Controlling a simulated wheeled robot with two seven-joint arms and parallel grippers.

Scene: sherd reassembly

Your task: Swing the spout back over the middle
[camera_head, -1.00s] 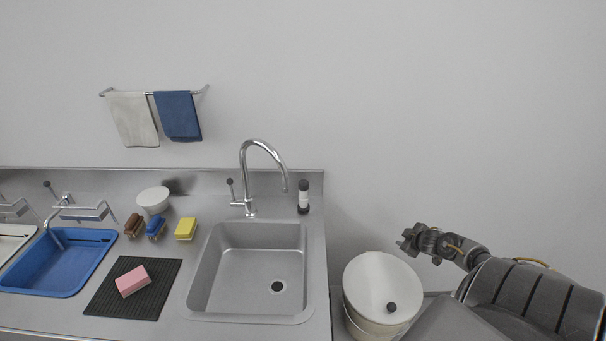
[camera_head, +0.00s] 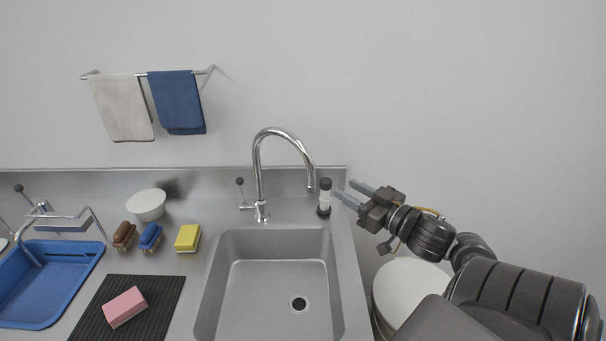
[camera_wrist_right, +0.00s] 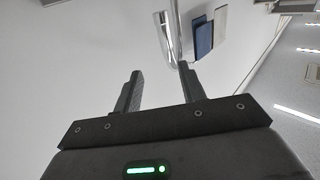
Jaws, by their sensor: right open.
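The chrome spout (camera_head: 289,135) is a tall gooseneck at the back of the sink (camera_head: 270,273). In the right wrist view, the chrome spout end (camera_wrist_right: 165,40) shows beyond the open fingers (camera_wrist_right: 157,80). My left gripper is not in view.
Brushes, a yellow sponge (camera_head: 188,238) and a blue tub (camera_head: 45,285) lie to the left.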

